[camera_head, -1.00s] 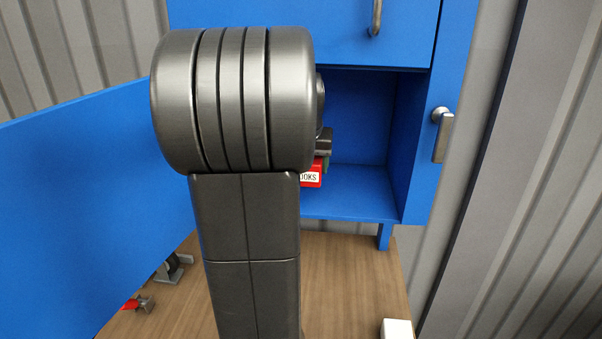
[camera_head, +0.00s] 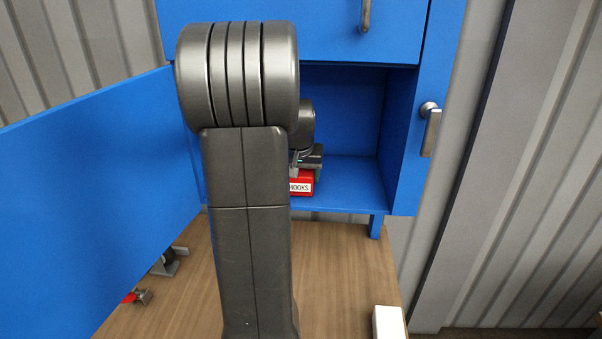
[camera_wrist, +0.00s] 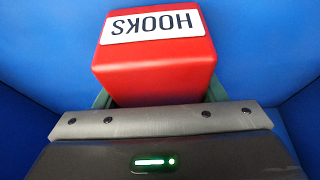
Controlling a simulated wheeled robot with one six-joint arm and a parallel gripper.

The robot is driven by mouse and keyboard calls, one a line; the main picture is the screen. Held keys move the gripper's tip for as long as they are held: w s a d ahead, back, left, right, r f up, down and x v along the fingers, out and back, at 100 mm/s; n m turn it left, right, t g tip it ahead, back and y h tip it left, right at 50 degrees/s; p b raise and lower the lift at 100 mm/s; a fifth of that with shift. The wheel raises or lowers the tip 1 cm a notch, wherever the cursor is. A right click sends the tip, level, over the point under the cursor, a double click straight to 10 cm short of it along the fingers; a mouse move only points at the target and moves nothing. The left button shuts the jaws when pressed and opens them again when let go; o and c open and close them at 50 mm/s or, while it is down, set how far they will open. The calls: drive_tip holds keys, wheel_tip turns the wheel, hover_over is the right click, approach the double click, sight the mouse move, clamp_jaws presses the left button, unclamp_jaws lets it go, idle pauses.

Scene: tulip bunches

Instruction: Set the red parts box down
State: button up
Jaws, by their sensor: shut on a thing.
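The red parts box (camera_head: 301,184) has a white label reading HOOKS and is inside the open blue cabinet compartment (camera_head: 352,178). In the head view my arm hides its left side. My gripper (camera_head: 306,163) is above and around the box, shut on it. In the wrist view the red box (camera_wrist: 155,72) sits between the green fingers of my gripper (camera_wrist: 158,98), with its label upside down. The box is low, close over or on the compartment floor; I cannot tell whether it touches.
The blue door (camera_head: 90,190) stands open on the left. A blue drawer (camera_head: 310,35) is above the compartment, and a side panel with a handle (camera_head: 430,130) is at right. A wooden surface (camera_head: 345,265) below holds a white block (camera_head: 388,322) and a red-and-grey item (camera_head: 137,296).

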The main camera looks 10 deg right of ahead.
drive_tip(key=shift+f, duration=0.1)
drive_tip(key=o, duration=1.3)
drive_tip(key=shift+r, duration=0.3)
drive_tip(key=shift+b+v, duration=0.55)
drive_tip(key=shift+v, duration=3.05)
drive_tip(key=shift+s+f, duration=0.1)
